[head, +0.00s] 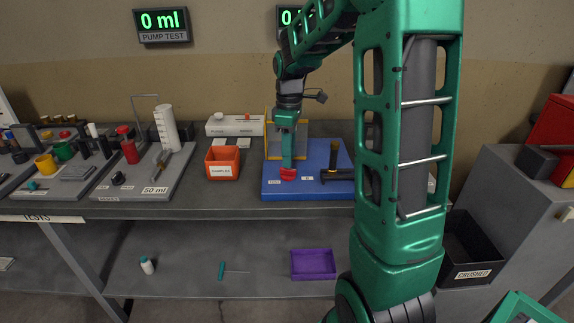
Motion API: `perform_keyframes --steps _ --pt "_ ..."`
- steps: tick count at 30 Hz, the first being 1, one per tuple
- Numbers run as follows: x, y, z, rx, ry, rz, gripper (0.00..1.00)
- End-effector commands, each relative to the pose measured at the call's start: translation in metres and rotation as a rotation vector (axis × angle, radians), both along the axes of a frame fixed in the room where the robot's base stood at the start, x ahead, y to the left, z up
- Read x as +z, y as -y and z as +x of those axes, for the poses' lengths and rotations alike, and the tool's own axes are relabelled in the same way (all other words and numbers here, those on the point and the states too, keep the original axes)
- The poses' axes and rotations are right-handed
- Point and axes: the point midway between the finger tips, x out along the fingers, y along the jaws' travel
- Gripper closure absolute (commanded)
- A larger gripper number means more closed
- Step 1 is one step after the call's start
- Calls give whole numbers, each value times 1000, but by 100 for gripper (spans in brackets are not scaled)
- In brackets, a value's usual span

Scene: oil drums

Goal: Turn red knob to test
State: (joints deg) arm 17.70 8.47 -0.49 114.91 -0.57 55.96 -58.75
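A red knob (288,176) sits on the blue board (320,190) on the bench, near its front left part, with a small white label in front of it. My gripper (288,167) points straight down at the red knob, its fingertips at or just above the top of it. The fingers overlap from this side, so I cannot tell whether they are open or shut on the knob. The gripper hides part of the knob. The label's words are too small to read.
A dark valve-like part with a brass top (336,160) stands right of the knob. A yellow frame (272,128) stands behind my gripper. An orange samples bin (222,163) is to the left. A black crushed bin (465,255) is at right.

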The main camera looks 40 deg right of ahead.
Motion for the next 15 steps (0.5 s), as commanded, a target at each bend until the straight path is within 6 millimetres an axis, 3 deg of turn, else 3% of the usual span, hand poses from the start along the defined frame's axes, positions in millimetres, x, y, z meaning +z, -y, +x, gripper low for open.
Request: perform_keyframes --steps 6,15 --pt "-29 0 0 -1 -1 0 70" --pt "-39 0 0 -1 1 -1 70"
